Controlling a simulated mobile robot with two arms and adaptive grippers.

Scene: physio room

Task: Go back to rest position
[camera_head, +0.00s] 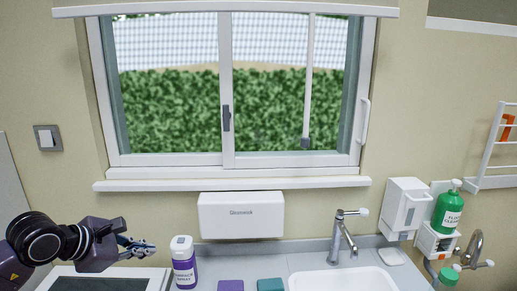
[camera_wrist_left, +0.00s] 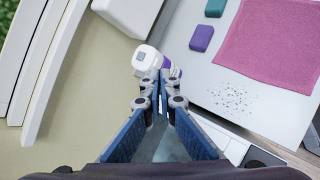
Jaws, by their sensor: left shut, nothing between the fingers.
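My left gripper (camera_head: 141,247) is at the lower left of the head view, pointing right above the counter by the wall. Its fingers are shut and empty. In the left wrist view the gripper (camera_wrist_left: 161,80) has its fingertips close together. In the head view the spray bottle (camera_head: 184,268) stands upright just right of the gripper, with a small gap in the picture. My right gripper is not in view.
A purple sponge (camera_head: 230,286) and a teal sponge (camera_head: 270,285) lie on the counter, left of the sink (camera_head: 343,281) and tap (camera_head: 342,240). The wrist view shows a pink cloth (camera_wrist_left: 272,50) and dark specks (camera_wrist_left: 232,98). A white wall box (camera_head: 240,222) hangs below the window.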

